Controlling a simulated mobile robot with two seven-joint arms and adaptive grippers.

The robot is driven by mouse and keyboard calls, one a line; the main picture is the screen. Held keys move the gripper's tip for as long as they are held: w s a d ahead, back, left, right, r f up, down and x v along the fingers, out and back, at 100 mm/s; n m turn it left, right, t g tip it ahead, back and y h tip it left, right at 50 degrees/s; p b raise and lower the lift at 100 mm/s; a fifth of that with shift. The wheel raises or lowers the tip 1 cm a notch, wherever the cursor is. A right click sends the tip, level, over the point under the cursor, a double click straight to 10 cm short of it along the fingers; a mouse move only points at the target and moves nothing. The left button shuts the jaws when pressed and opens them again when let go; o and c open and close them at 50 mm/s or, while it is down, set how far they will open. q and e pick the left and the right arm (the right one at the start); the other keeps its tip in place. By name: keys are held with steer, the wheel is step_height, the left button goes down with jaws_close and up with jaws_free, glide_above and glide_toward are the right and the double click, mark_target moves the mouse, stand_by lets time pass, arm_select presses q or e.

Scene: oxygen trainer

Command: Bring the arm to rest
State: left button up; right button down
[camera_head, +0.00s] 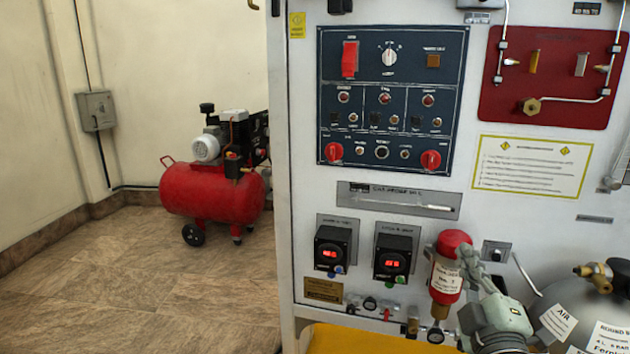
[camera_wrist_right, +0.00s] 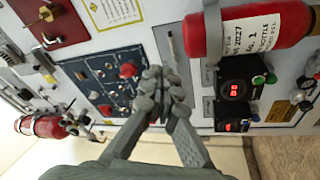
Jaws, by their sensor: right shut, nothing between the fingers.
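My right gripper (camera_head: 467,254) is low at the right of the head view, in front of the trainer's white panel, with my grey wrist below it. In the right wrist view the fingertips (camera_wrist_right: 158,82) meet, shut and empty. A red bottle with a white label (camera_head: 447,270) is just left of the gripper in the head view and partly behind it. That bottle is also large at the top right of the wrist view (camera_wrist_right: 255,30). I cannot tell the exact gap between them. My left gripper is in neither view.
The trainer carries a dark control panel (camera_head: 390,100), two black digital gauges (camera_head: 333,250) and a red plate with fittings (camera_head: 550,75). A grey cylinder (camera_head: 560,285) stands at the lower right. A red compressor (camera_head: 212,192) is on the floor at left. The floor (camera_head: 150,290) before it is clear.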

steer(key=s+d+f+m+g+h+p, duration=0.1)
steer(key=s+d+f+m+g, duration=0.15)
steer(key=f, duration=0.55)
steer(key=s+d+f+m+g, duration=0.1)
steer(key=s+f+m+g, duration=0.2)
steer(key=f, duration=0.5)
steer(key=s+d+f+m+g+h+p, duration=0.1)
steer(key=s+d+f+m+g, duration=0.2)
steer(key=f, duration=0.5)
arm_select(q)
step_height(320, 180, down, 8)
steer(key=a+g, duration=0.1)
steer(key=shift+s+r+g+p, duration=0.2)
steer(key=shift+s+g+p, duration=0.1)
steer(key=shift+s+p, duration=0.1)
arm_select(e)
steer(key=s+a+f+m+g+y, duration=0.1)
steer(key=s+a+f+g, duration=0.1)
steer(key=s+f+g, duration=0.2)
steer(key=s+a+f+g+y, duration=0.1)
steer(key=s+a+f+g, duration=0.2)
steer(key=s+f, duration=0.7)
steer(key=s+g, duration=0.2)
steer(key=s, duration=0.1)
steer(key=shift+s+a+m+y, duration=0.15)
steer(key=shift+s+m+y, duration=0.1)
steer(key=shift+m+y, duration=0.15)
